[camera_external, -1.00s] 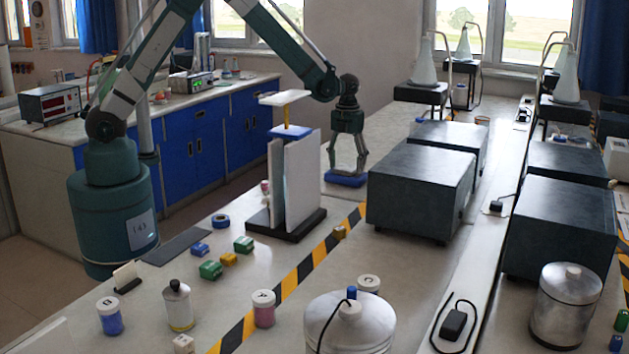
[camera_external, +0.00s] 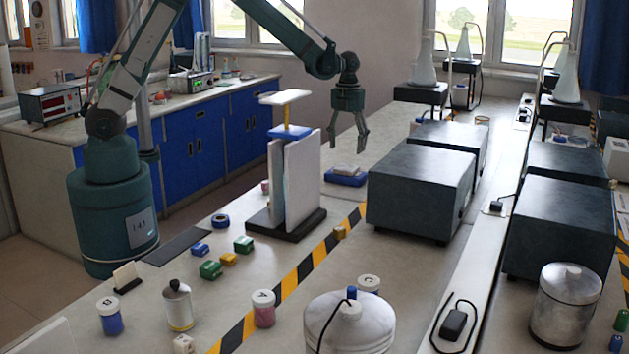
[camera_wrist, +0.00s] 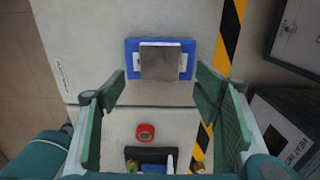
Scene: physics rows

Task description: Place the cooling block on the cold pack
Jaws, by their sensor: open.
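The cold pack is a flat blue slab with a pale label (camera_external: 346,180), lying on the bench beyond the white upright panels. It also shows in the wrist view (camera_wrist: 132,60). The cooling block, a small grey metal block (camera_wrist: 160,62), lies flat on top of the pack, near its middle. In the external view the block (camera_external: 347,170) is small and pale. My gripper (camera_external: 346,146) is open and empty, above the block and apart from it. In the wrist view its fingers (camera_wrist: 160,92) are spread wide, with the block and pack ahead between them.
A dark grey box (camera_external: 420,195) stands to the right. A red ring (camera_wrist: 145,132) lies on the bench in the wrist view. Striped tape (camera_external: 310,262) crosses the bench.

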